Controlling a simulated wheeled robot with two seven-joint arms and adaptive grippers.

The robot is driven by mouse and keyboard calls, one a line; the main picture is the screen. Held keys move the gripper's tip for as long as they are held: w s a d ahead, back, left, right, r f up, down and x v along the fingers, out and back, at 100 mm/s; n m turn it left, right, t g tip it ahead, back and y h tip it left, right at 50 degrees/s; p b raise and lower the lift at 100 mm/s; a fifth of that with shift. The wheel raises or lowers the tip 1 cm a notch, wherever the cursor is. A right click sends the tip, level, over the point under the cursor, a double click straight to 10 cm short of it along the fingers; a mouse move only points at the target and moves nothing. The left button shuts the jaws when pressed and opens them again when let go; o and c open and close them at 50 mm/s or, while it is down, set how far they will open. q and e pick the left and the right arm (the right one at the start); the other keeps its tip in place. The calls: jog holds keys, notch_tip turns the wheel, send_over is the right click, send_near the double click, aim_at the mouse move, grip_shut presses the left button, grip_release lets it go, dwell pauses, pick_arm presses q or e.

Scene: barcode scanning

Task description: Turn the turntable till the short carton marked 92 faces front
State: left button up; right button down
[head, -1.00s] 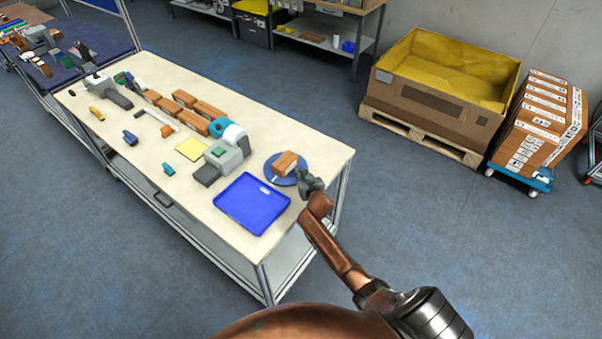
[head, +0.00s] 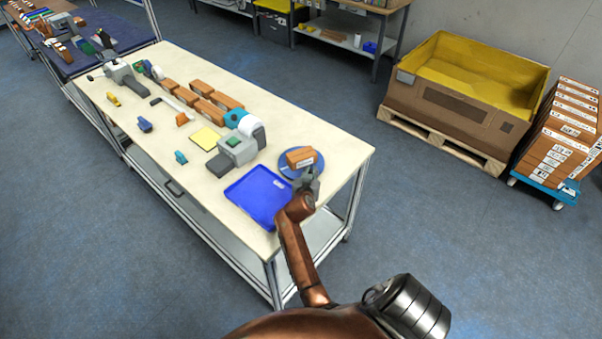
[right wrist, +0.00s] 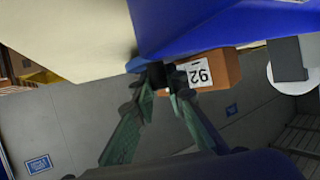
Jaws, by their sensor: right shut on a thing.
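The short brown carton (head: 300,154) stands on the round blue turntable (head: 285,168) near the right end of the table. A white label shows low on its near side in the head view. In the right wrist view, which is upside down, the carton (right wrist: 222,66) shows a white label marked 92. My right gripper (head: 308,180) is at the turntable's near right edge, below the carton. Its fingertips (right wrist: 158,78) close on a dark part at the turntable's edge; its shape is mostly hidden. My left gripper is not in view.
A blue tray (head: 258,196) lies just left of the turntable. A grey device (head: 238,149) stands behind the tray. Several brown cartons, a yellow pad (head: 206,140) and small tools lie farther left. The floor to the right is free up to the pallet box (head: 455,95).

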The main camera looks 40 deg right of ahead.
jog(key=shift+w+r, duration=0.1)
jog(key=shift+r, duration=0.1)
jog(key=c, duration=2.2)
grip_release()
jog(key=shift+o, duration=0.9)
jog(key=shift+f, duration=0.1)
jog(key=shift+o, duration=0.6)
notch_tip(320, 180, up, 10)
jog(key=shift+f, duration=0.1)
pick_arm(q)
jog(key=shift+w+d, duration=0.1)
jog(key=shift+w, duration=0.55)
pick_arm(e)
jog(key=shift+c, duration=0.7)
